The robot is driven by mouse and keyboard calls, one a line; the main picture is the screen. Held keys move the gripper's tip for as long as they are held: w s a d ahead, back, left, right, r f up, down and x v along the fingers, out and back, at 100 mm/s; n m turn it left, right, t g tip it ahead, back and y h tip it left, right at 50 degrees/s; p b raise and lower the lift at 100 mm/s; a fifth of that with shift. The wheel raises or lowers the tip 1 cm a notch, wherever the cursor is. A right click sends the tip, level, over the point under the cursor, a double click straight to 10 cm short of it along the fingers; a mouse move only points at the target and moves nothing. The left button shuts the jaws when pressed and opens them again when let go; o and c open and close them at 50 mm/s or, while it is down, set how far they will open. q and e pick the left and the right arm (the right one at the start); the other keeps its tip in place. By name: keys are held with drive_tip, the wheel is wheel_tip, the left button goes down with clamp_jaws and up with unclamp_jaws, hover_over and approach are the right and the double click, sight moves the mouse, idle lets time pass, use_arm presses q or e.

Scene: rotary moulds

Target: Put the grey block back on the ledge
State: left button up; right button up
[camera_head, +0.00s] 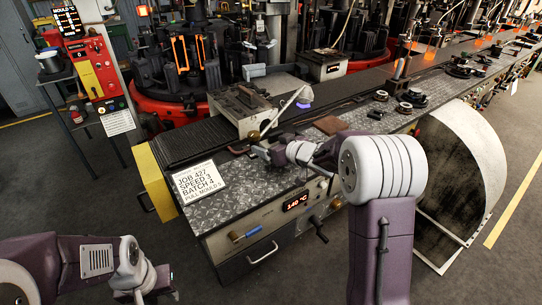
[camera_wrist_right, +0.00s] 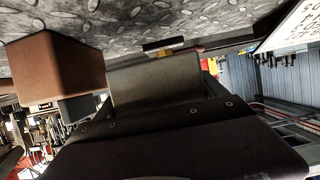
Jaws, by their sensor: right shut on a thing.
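My right gripper (camera_head: 258,150) reaches in over the patterned metal bench top (camera_head: 255,185), low above it and left of a flat brown piece (camera_head: 331,125). In the right wrist view, a dark grey block-like shape (camera_wrist_right: 155,80) sits straight ahead of the wrist, and the right gripper is shut on it. Its lower part is hidden by my wrist. In the head view the held piece is too small to make out clearly. I cannot tell which edge is the ledge. My left gripper (camera_head: 148,291) hangs at the bottom left, away from the bench; its fingers are unclear.
A large grey mould box (camera_head: 240,105) stands behind my right gripper. A job card (camera_head: 200,181) lies on the bench's left end. In the right wrist view a brown box (camera_wrist_right: 52,70) is close on the left. Small round parts (camera_head: 403,108) stand further right.

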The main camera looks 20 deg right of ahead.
wheel_tip(320, 180, down, 4)
drive_tip(key=shift+f+b, duration=0.1)
drive_tip(key=shift+b, duration=1.1)
drive_tip(key=shift+w, duration=0.1)
drive_tip(key=o, duration=2)
